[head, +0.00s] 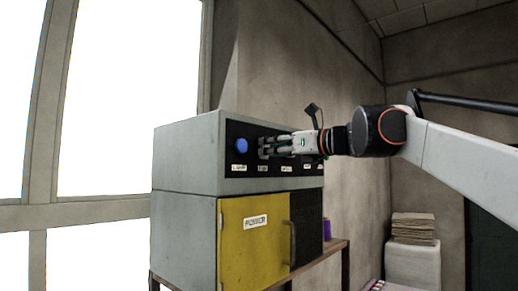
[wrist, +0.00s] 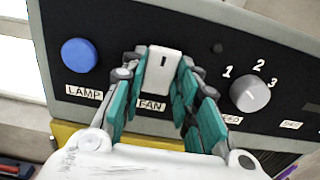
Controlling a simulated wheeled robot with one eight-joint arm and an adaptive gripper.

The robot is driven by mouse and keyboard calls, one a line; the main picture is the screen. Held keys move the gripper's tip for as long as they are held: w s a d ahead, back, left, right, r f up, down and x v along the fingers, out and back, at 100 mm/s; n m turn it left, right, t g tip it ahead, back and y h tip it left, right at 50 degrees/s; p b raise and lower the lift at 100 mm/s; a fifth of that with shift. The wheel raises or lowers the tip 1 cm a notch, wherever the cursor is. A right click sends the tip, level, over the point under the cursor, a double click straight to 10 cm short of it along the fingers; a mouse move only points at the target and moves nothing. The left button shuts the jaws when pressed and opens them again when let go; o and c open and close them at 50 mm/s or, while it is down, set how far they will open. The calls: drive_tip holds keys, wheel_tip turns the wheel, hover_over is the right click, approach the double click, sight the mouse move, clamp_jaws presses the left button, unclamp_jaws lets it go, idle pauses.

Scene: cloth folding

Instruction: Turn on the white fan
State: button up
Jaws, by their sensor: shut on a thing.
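A white switch (wrist: 162,70) with a small dark mark stands on the black panel (wrist: 225,62), above a label that reads FAN (wrist: 151,105). In the wrist view, my gripper (wrist: 160,73) has its teal-padded fingers on both sides of this switch and is shut on it. In the head view, my gripper (head: 264,147) reaches in from the right to the panel of the grey control box (head: 187,155). It hides the switch there. No fan itself shows in either view.
A blue button (wrist: 79,55) above a LAMP label is left of the switch. A grey knob (wrist: 250,92) marked 1, 2, 3 is to its right. Below the panel is a yellow door (head: 250,232) labelled POWER. Stacked cloths (head: 413,228) lie at the right.

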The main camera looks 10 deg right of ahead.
drive_tip(key=shift+c, duration=1.2)
drive_tip(key=shift+r+g+h+p, duration=0.25)
drive_tip(key=shift+g+h+p, duration=0.2)
drive_tip(key=shift+p, duration=0.75)
drive_tip(key=shift+f, duration=0.1)
drive_tip(key=o, duration=1.1)
drive_tip(key=shift+c, duration=0.2)
wheel_tip(320, 180, up, 10)
